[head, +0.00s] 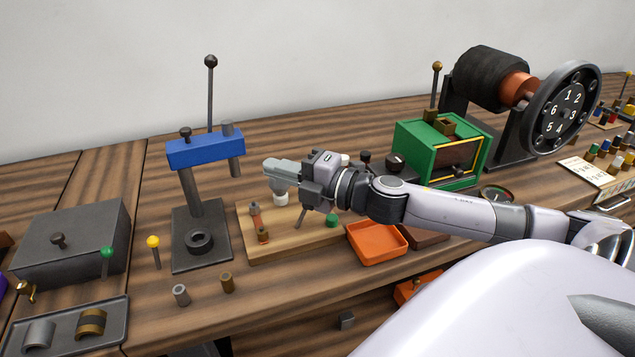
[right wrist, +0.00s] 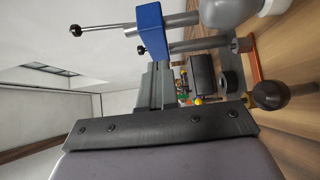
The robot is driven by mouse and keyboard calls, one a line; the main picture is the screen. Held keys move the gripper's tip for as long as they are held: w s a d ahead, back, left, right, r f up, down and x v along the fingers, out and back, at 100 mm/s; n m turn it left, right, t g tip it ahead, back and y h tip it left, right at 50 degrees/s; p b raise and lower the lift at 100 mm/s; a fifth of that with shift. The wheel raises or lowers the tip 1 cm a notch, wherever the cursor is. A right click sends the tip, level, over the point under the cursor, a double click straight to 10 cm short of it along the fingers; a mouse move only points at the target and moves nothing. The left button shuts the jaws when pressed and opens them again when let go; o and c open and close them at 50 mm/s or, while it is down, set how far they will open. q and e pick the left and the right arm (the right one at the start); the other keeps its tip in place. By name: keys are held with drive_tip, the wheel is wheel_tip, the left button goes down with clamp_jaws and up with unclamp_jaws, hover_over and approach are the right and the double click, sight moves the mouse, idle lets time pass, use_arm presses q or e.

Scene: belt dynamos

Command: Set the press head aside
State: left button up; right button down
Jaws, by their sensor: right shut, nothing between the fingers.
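The press (head: 196,225) stands left of centre on the bench. Its blue head (head: 205,150) sits on a grey post, with a black-knobbed lever rising from it and a grey ram hanging at its right end. The blue head also shows in the right wrist view (right wrist: 151,33). My right gripper (head: 278,168) is shut and empty, to the right of the press and apart from it, above the wooden board (head: 285,252). A white-topped part (head: 281,198) shows just under the fingers; whether they touch cannot be told. My left gripper is not in view.
An orange tray (head: 377,240) lies right of the board. A grey box (head: 68,240) and a grey tray with rings (head: 112,338) are at left. A green box (head: 440,145) and numbered wheel machine (head: 560,112) stand at right. Small bushings (head: 181,295) lie in front of the press.

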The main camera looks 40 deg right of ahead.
drive_tip(key=v, duration=0.7)
drive_tip(key=shift+d+b, duration=0.2)
drive_tip(key=shift+b, duration=0.15)
idle(0.4)
